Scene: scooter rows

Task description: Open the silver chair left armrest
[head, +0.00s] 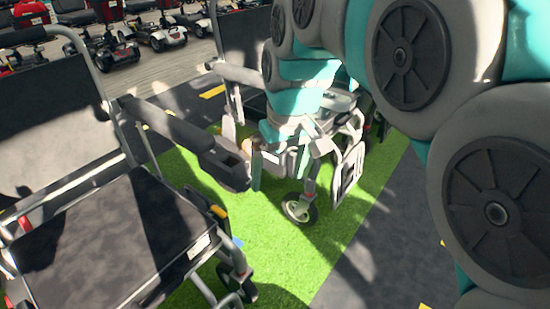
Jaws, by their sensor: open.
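The silver chair (95,235) is a wheelchair with a silver tube frame and a dark seat, at the left of the head view. Its dark armrest (180,128) on the picture's right side runs from the backrest tube forward, ending in a thicker block (224,165). The armrest lies roughly level above the seat's side. My gripper (277,172) is open, just right of the armrest's front end, with my teal and white arm coming down from the upper right. A finger is close to the block; I cannot tell whether they touch. Nothing shows between the fingers.
A second wheelchair (351,172) stands behind my gripper, partly hidden by my arm, with a small front caster (299,208). Green turf (350,225) lies under the chairs, with dark paving at right. Several mobility scooters (155,32) stand in rows at the back left.

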